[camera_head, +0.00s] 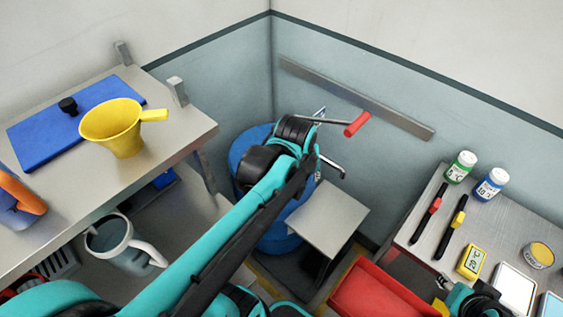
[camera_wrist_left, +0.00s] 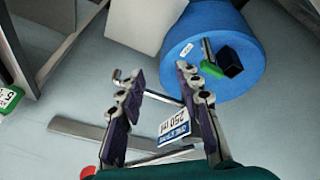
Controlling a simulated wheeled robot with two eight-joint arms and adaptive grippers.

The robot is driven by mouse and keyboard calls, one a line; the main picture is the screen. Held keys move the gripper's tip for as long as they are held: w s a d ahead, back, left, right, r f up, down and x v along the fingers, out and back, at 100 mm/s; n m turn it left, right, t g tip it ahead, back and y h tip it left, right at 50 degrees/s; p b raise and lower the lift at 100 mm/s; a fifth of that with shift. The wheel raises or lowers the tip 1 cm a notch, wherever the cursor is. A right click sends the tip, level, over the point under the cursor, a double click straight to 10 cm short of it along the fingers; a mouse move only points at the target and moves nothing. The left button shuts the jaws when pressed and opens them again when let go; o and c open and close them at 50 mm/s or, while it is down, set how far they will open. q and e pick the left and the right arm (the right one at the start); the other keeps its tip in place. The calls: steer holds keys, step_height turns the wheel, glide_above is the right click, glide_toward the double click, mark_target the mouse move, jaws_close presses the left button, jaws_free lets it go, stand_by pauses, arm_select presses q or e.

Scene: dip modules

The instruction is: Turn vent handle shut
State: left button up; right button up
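A blue drum (camera_head: 240,158) stands in the corner, partly behind my left arm. It also shows in the left wrist view (camera_wrist_left: 200,20), with a green handle-like part (camera_wrist_left: 211,69) and a dark block on it. A crank with a red grip (camera_head: 356,124) sticks out beyond my left gripper; part of the red grip shows at the wrist view's lower edge (camera_wrist_left: 88,173). I cannot tell which part is the vent handle. My left gripper (camera_wrist_left: 157,71) is open, its fingers apart with a tag (camera_wrist_left: 174,129) seen between them. My right gripper (camera_head: 441,283) is mostly cut off; its opening is unclear.
The left bench (camera_head: 185,138) holds a blue board and yellow jug (camera_head: 118,130); a grey jug (camera_head: 112,240) stands below. A grey stand (camera_head: 328,218) is beside the drum. A red bin (camera_head: 380,291) is low front right. The right bench (camera_head: 415,232) holds bottles and tools.

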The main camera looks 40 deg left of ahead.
arm_select(q)
steer(key=w+a+f+n+g+p, duration=0.1)
steer(key=a+n, duration=0.2)
steer(key=a, duration=0.1)
steer(key=w+a+f+n+g+p, duration=0.1)
steer(key=w+a+n, duration=0.1)
steer(key=a+n, duration=0.1)
steer(key=w+a+f+n+g+p, duration=0.1)
steer(key=w+a+n+g, duration=0.1)
steer(key=a, duration=0.4)
steer(key=shift+w+a+f+n+h+p, duration=0.15)
steer(key=shift+n+h+p, duration=0.25)
steer(key=shift+n, duration=0.4)
steer(key=shift+a+f, duration=0.15)
steer(key=shift+f, duration=0.05)
step_height(320, 180, down, 8)
steer(key=b, duration=0.2)
steer(key=shift+b, duration=0.3)
steer(key=shift+r, duration=0.1)
jaws_close()
